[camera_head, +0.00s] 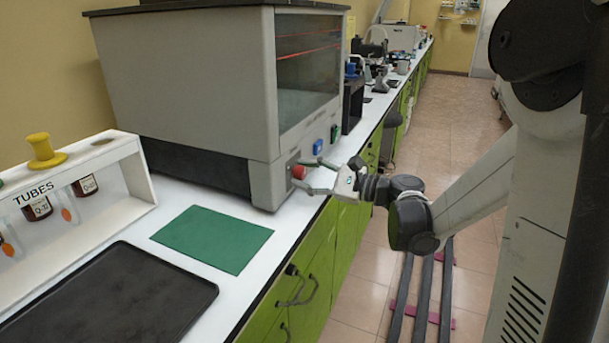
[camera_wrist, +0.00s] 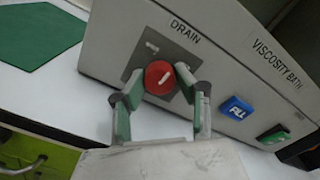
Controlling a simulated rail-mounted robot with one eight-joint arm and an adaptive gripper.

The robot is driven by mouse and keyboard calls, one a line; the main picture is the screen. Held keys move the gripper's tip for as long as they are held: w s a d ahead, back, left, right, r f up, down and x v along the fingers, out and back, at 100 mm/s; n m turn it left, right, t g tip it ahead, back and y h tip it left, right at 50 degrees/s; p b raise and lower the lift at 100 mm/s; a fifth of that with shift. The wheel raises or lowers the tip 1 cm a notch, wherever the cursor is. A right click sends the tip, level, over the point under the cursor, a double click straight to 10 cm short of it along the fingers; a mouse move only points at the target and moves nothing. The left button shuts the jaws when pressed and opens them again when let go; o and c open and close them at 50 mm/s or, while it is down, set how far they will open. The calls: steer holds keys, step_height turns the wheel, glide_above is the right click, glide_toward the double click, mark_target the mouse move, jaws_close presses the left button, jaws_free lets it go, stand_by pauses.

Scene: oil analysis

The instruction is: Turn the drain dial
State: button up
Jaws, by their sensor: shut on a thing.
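The drain dial is a red round knob (camera_wrist: 160,77) with a white line mark, on a dark square plate under the label DRAIN on the viscosity bath (camera_wrist: 225,45). In the head view the red dial (camera_head: 299,172) sits low on the front of the big grey bath (camera_head: 190,75). My gripper (camera_head: 312,176) reaches it from the right. In the wrist view its two fingers (camera_wrist: 158,88) stand on either side of the dial, with the dial held between the tips. The white mark on the dial is tilted.
A blue FILL button (camera_wrist: 237,108) and a green button (camera_wrist: 273,134) are right of the dial. A green mat (camera_head: 212,239), a black tray (camera_head: 110,300) and a white tube rack (camera_head: 140,165) lie on the counter. Green cabinets with handles (camera_head: 300,290) are below.

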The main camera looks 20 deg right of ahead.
steer(key=n, duration=0.5)
steer(key=shift+n, duration=2.4)
steer(key=o, duration=1.1)
steer(key=shift+d, duration=0.15)
steer(key=v, duration=1.2)
